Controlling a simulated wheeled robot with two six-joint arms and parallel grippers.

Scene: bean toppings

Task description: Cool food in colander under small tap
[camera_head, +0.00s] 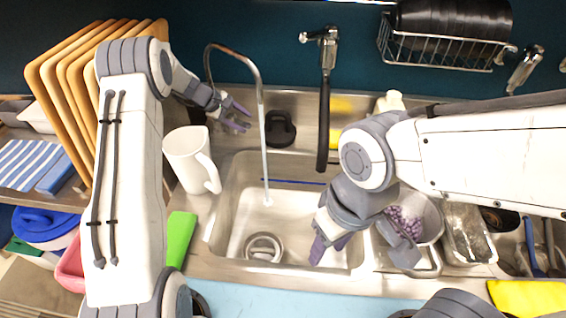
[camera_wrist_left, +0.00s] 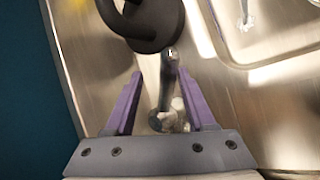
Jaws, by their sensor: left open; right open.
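The small tap (camera_head: 259,84) has a thin curved spout behind the sink, and a stream of water falls from it into the basin. My left gripper (camera_head: 236,114) is open around or close by the tap's base; in the left wrist view the tap's metal body (camera_wrist_left: 168,85) lies between the open fingers. Contact cannot be told. The colander (camera_head: 424,214) holds purple beans and sits right of the sink basin, partly hidden by my right arm. My right gripper (camera_head: 331,240) is open over the right part of the basin, left of the colander.
The sink basin (camera_head: 228,213) has a round drain strainer (camera_head: 264,246). A white pitcher (camera_head: 191,160) stands left of it. A black object (camera_head: 280,128) and a larger black-hosed tap (camera_head: 324,110) stand behind. A clear container (camera_head: 467,232) is right of the colander.

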